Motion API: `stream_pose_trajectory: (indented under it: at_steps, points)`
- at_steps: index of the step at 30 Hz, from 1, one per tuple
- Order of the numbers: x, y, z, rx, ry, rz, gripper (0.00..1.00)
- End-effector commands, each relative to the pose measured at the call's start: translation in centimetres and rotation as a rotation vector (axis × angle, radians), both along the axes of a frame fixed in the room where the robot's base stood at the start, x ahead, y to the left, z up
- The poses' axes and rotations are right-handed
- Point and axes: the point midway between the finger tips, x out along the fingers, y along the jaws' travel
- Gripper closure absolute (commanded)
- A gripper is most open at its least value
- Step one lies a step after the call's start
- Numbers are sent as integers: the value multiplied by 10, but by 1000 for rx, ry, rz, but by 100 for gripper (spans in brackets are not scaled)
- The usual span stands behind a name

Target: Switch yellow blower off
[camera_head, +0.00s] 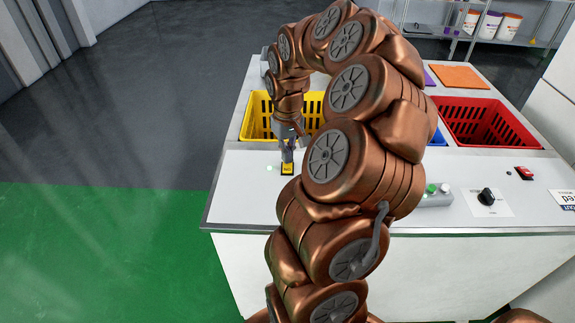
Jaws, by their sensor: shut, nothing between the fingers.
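A small black-and-yellow switch (287,169) sits on the white worktop, in front of the yellow crate (246,131). I take it to be the yellow blower's switch. My gripper (287,160) points down right at it, with the fingers shut and empty. The fingertips cover part of the switch, and I cannot tell whether they touch it or which way its rocker is tilted. A small faint green spot (269,168) shows on the worktop just left of the switch. The blower itself cannot be made out.
A red switch (525,173) with a green light (509,173) lies at the right. A black knob (487,196) and a grey button box (437,199) stand near the front edge. A red crate (493,107) is set behind; a blue crate (438,137) is mostly hidden by my arm.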

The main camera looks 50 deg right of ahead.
Motion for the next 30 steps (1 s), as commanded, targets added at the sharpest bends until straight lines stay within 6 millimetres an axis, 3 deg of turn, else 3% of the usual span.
stream_pose_trajectory:
  at_steps: [30]
  points:
    - [0, 0, -8, 0, 1, 0, 100]
